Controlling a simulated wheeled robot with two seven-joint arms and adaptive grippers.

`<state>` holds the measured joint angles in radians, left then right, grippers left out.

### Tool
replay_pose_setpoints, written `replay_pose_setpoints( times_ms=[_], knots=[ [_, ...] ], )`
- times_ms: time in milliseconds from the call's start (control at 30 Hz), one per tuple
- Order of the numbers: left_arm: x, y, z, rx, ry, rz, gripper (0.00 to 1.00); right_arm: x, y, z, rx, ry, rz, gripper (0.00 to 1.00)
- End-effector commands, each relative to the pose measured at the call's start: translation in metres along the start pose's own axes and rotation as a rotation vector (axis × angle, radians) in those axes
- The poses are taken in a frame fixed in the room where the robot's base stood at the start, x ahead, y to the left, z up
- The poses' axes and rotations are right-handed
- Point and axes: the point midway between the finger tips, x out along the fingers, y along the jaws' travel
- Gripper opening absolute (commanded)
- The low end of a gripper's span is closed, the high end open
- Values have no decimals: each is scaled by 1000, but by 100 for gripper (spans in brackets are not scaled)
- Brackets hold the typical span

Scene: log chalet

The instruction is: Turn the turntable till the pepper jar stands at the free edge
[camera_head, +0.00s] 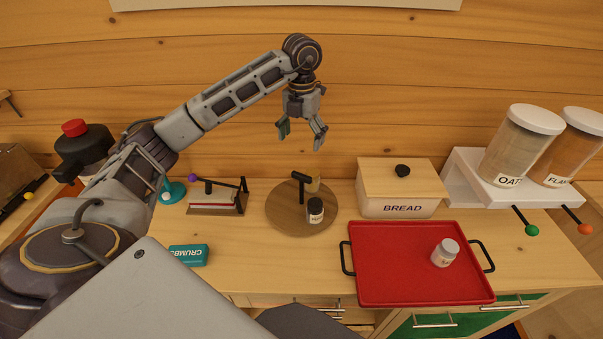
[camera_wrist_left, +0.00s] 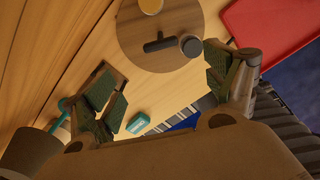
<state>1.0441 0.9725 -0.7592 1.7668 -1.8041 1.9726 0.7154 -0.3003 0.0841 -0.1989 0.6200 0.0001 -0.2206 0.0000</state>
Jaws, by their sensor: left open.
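The round wooden turntable (camera_head: 284,217) lies on the counter near the middle of the head view. A small dark jar with a black lid and white label (camera_head: 315,211) stands near its front right edge; the label seems to be the pepper one but is hard to read. A dark T-shaped handle (camera_head: 301,187) rises beside it, with a tan object (camera_head: 313,184) behind. My left gripper (camera_head: 301,137) is open and empty, above and apart from the turntable. In the left wrist view the turntable (camera_wrist_left: 135,30) and dark jar lid (camera_wrist_left: 191,46) show beyond the open fingers.
A red tray (camera_head: 400,275) with a white-lidded jar (camera_head: 444,253) sits right of the turntable, and a bread box (camera_head: 399,206) behind it. Bare counter lies in front of the turntable.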

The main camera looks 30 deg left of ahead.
Motion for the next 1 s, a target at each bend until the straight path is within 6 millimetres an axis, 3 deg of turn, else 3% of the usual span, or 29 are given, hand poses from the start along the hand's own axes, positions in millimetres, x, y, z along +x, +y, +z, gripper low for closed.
replay_pose_setpoints(
  times_ms=[567,1000],
  knots=[
    [3,0,0,23,1,-2,86,0,-8,-2,2,2,-9,86],
    [40,0,-1,23,4,-1,86,-7,-4,-2,0,2,-4,86]
  ],
)
